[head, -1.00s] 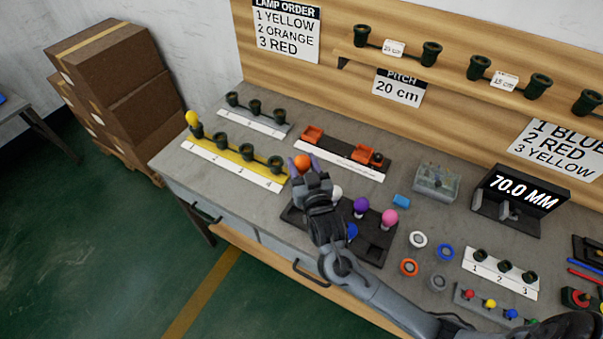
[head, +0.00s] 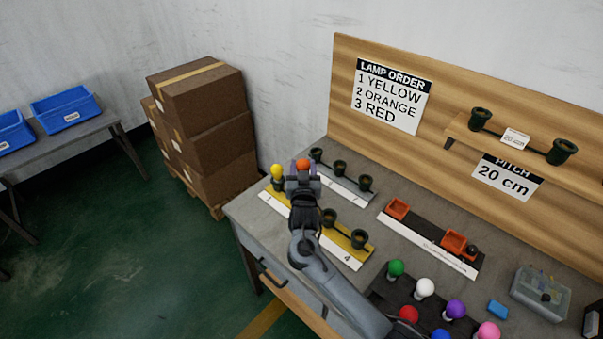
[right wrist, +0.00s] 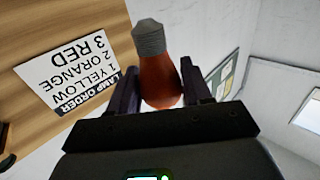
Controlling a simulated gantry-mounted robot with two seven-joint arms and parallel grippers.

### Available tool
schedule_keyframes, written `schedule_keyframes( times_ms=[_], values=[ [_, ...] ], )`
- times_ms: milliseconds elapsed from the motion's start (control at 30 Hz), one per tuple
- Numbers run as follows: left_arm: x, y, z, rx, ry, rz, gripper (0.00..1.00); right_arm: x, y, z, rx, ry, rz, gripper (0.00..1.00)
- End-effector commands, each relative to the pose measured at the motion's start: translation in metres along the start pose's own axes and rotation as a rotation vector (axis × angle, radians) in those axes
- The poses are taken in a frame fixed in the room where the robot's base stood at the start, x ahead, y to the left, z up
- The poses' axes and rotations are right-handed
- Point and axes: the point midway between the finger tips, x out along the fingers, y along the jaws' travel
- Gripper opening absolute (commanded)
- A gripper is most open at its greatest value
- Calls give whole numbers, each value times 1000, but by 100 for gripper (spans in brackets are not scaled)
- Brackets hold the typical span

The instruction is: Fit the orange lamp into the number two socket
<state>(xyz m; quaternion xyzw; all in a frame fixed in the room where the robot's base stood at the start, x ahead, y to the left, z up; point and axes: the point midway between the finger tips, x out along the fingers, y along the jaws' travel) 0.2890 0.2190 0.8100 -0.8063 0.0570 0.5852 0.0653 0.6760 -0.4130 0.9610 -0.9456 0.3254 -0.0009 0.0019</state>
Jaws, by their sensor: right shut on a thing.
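My right gripper (head: 303,172) is shut on the orange lamp (head: 303,163). It is over the yellow socket strip (head: 346,246) in the head view. In the right wrist view the orange lamp (right wrist: 160,80) sits between the two fingers, its grey threaded base pointing away from the palm. A yellow lamp (head: 277,171) stands in the strip's first socket (head: 279,185). The third socket (head: 329,217) and fourth socket (head: 360,239) are empty. The number two socket is hidden behind my gripper. How far the lamp is above the strip cannot be told. My left gripper is not in view.
A white strip with empty dark sockets (head: 340,168) lies just behind. A dark rail with orange blocks (head: 397,208) is to the right. A tray of coloured lamps (head: 379,291) is at front right. The lamp order sign (head: 392,96) reads yellow, orange, red.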

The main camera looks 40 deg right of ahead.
Motion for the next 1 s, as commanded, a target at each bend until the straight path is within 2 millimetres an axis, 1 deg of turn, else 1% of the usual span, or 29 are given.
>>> schedule_keyframes(
  times_ms=[533,767,1000],
  values=[
    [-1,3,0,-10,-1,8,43,2,1,0,0,0,6,20],
    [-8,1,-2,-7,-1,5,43,2,0,-2,0,0,6,20],
    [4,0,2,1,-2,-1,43,2,1,18,-2,-2,7,20]
  ],
)
